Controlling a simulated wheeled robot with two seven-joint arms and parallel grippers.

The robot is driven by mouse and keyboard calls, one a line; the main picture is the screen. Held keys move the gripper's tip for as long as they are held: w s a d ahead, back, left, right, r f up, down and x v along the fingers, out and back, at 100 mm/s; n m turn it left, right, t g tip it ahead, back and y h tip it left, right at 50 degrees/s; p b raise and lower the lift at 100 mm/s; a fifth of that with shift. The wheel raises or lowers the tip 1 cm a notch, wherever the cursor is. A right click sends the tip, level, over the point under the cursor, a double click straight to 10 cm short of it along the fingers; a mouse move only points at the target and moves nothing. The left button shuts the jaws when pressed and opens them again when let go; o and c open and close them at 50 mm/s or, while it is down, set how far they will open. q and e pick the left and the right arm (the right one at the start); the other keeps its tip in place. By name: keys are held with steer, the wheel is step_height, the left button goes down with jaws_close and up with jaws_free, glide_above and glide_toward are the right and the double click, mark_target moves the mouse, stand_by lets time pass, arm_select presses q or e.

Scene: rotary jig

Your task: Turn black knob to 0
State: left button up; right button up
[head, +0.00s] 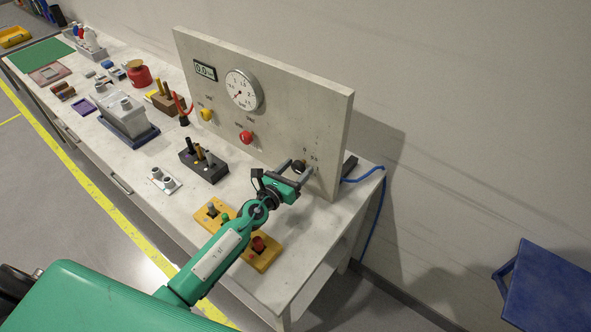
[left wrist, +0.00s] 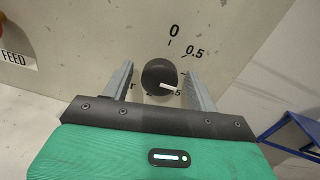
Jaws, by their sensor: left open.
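The black knob (head: 298,166) sits low on the right part of the upright grey panel (head: 310,110). In the left wrist view the round knob (left wrist: 158,73) has a white pointer mark aimed toward the lower right. The "0" label (left wrist: 174,31) is printed above it and "0.5" (left wrist: 194,51) to its upper right; labels below are partly hidden. My left gripper (head: 296,168) is open, its two fingers on either side of the knob, with gaps visible in the left wrist view (left wrist: 160,80). My right gripper is not in view.
The panel also carries a dial gauge (head: 243,90), a display (head: 205,70), a yellow knob (head: 207,114) and a red knob (head: 246,137). A yellow block (head: 264,256) and a dark block (head: 205,168) stand on the bench. A blue cable (head: 366,178) hangs at the right edge.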

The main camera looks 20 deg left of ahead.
arm_select(q)
steer(key=c, duration=1)
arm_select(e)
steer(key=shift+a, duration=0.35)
